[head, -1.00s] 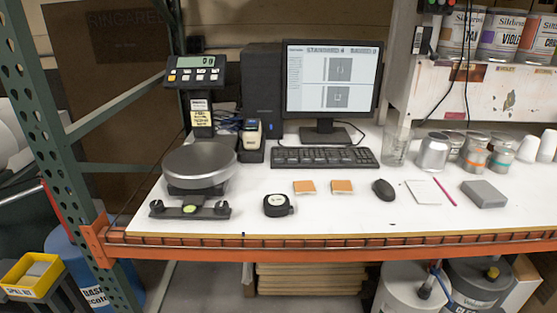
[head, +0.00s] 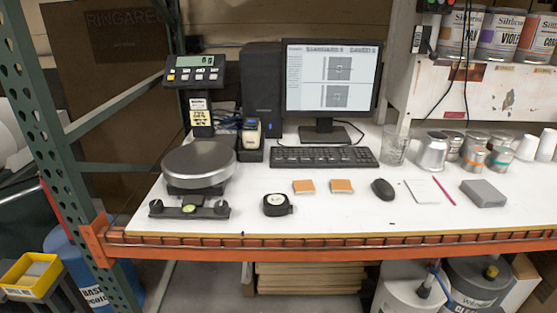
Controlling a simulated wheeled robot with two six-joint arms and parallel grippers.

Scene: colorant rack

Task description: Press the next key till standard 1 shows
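The black keyboard (head: 324,157) lies on the white bench in front of the monitor; its single keys are too small to tell apart. The monitor (head: 331,77) is on and shows two grey picture panels with heading text above them. The heading seems to read "STANDARD" with a number on the left, too blurred to read surely. A scale's display head (head: 194,71) with several buttons stands at the left, above its round metal pan (head: 199,163). Neither of my grippers is in view.
Before the keyboard lie two orange sample cards (head: 304,187), a black tape-like puck (head: 277,205), a mouse (head: 383,189), a white pad (head: 422,191), a pink pencil (head: 444,191) and a grey block (head: 483,194). Cans and a glass (head: 395,147) stand at the right.

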